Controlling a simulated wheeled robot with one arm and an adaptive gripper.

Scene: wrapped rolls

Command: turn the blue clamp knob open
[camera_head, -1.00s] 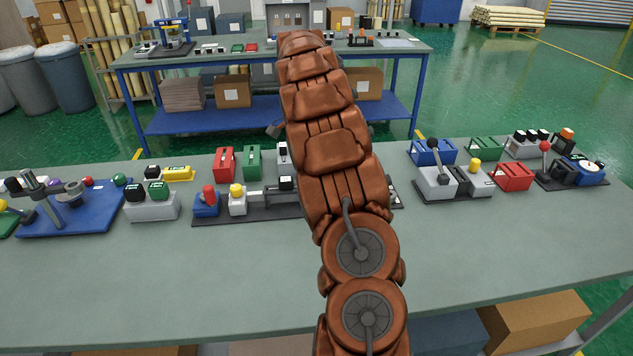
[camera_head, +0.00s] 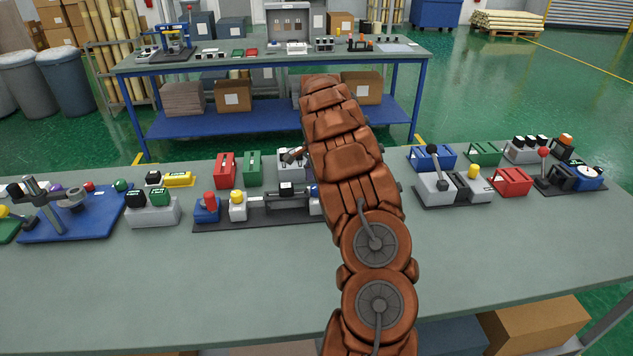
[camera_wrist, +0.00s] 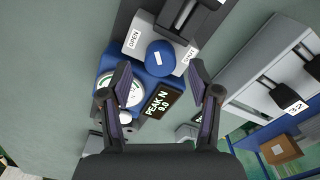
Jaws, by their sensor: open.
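The round blue clamp knob (camera_wrist: 160,57) shows in the wrist view on a pale block (camera_wrist: 139,40) marked OPEN on its left side, with a partly readable label on the right. A blue body (camera_wrist: 152,84) below it carries a round white dial and a black PEAK N display (camera_wrist: 160,102). My gripper (camera_wrist: 160,68) is open, with one dark finger on each side of the knob in the picture. Nothing is between the fingers that I can tell is gripped, and contact is not clear. In the head view my arm hides the knob.
In the wrist view a grey box with black levers (camera_wrist: 270,75) stands close on the right. In the head view, several fixtures line the workbench (camera_head: 240,270), whose front part is clear. A second blue-framed bench (camera_head: 270,62) stands behind.

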